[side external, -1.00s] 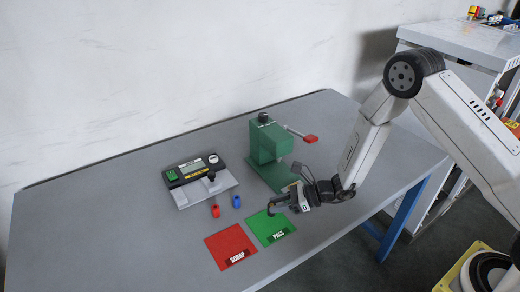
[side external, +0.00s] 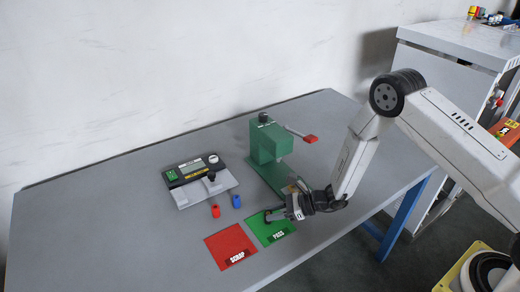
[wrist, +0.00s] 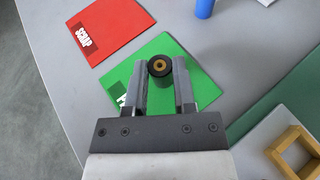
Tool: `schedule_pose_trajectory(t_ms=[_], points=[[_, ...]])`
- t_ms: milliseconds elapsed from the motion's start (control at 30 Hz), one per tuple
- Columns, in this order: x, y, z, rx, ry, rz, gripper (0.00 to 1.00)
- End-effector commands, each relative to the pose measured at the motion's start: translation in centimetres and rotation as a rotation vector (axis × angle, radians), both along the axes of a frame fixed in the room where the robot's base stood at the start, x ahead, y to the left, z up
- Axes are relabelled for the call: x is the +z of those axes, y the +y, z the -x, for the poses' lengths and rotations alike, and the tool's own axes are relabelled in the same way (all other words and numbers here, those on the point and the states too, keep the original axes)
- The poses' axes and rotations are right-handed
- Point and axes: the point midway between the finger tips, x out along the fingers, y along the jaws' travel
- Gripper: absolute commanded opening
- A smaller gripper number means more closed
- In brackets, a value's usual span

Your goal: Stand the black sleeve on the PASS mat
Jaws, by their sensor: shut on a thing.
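The black sleeve (wrist: 160,68) shows in the wrist view as a dark round end with a brass-coloured core, between the two fingers. My gripper (wrist: 161,75) is shut on it, and its end faces the wrist camera. The green PASS mat (wrist: 200,75) lies under and around the gripper; it also shows in the side view (side external: 272,231). In the side view my gripper (side external: 272,215) is low over the far part of this mat, and the sleeve is mostly hidden there. I cannot tell whether the sleeve touches the mat.
The red SCRAP mat (side external: 231,246) lies to the left of the PASS mat. A red sleeve (side external: 215,211) and a blue sleeve (side external: 237,201) stand near the gauge (side external: 196,180). A green press (side external: 266,150) stands behind the gripper. The table's left part is clear.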

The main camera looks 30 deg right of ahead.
Motion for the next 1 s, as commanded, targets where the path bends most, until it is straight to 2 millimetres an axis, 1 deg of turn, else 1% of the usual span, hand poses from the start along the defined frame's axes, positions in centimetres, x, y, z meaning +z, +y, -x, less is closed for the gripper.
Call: schedule_pose_trajectory(t_ms=[333, 367, 400, 433, 467, 933, 1000], points=[[-0.27, 0.00, -0.03, 0.000, -0.001, 0.001, 0.00], [-0.25, 0.00, -0.03, 0.000, -0.001, 0.000, 0.39], [-0.24, 0.00, -0.04, 0.000, -0.001, 0.000, 0.52], [-0.24, 0.00, -0.04, 0.000, -0.001, 0.000, 0.61], [-0.23, 0.00, -0.04, 0.000, -0.001, 0.000, 0.68], [0.09, -0.01, -0.02, 0.000, -0.001, 0.001, 0.68], [0.27, -0.40, 0.17, -0.002, -0.001, 0.000, 0.68]])
